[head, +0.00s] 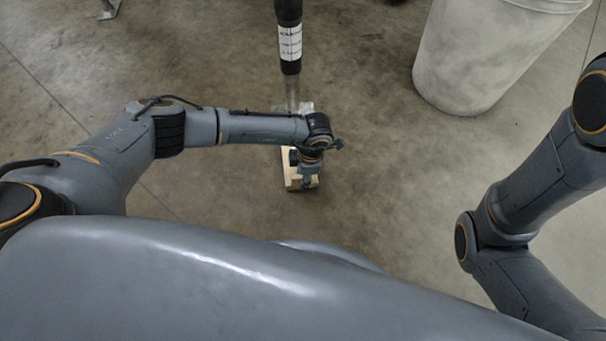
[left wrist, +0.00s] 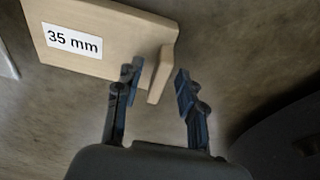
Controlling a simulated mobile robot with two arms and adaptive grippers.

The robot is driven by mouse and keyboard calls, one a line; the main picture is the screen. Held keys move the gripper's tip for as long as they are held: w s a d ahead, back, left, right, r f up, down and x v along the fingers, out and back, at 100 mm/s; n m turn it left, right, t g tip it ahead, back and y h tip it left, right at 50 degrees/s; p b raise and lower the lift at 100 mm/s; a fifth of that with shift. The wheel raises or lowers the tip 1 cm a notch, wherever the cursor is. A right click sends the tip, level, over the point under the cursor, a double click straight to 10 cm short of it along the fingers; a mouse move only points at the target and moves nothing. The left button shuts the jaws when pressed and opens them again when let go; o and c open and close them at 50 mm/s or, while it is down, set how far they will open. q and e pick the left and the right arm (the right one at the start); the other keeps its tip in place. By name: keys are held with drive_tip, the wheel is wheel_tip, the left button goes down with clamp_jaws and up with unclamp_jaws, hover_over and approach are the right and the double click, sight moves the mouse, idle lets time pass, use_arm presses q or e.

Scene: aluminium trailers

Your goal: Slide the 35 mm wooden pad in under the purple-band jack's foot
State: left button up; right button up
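The wooden pad (head: 290,170) lies on the floor below the jack, partly hidden by my left arm. In the left wrist view the pad (left wrist: 120,32) shows its "35 mm" label and an upright end tab. My left gripper (head: 309,180) is at the pad's near end. In the left wrist view its fingers (left wrist: 158,82) stand apart on either side of the tab, with small gaps; no firm grip shows. The jack (head: 290,45) is a dark post with a white label; no purple band is visible. Its foot (head: 305,107) is partly hidden behind my left arm. My right gripper is out of view.
A large whitish bucket (head: 480,55) stands on the concrete floor to the right of the jack. A metal piece (head: 110,9) is at the upper left edge. The floor between the pad and the bucket is clear.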

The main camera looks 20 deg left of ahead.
use_arm(q)
wheel_tip(320, 180, up, 23)
drive_tip(key=d, duration=0.3)
drive_tip(key=shift+w, duration=0.35)
